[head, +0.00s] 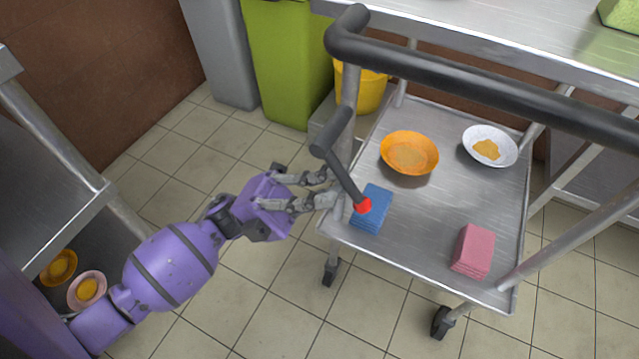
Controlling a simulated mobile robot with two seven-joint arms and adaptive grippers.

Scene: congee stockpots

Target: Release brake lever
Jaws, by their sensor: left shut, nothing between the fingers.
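The brake lever (345,178) is a dark grey rod with a red tip, on the left side of a metal trolley (400,260). It slants down to the right from a thick dark pivot near the trolley's left post. My left gripper (331,187), on a purple arm, is shut and empty. Its fingertips are just left of the lever's lower half, close to the trolley's edge; I cannot tell whether they touch the lever. My right gripper is not in view.
The trolley's tray holds a blue stack (372,209), a pink stack (473,250), an orange bowl (409,153) and a white bowl (490,146). A black push handle (480,88) crosses above. A green bin (290,60) stands behind. Tiled floor lies open in front.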

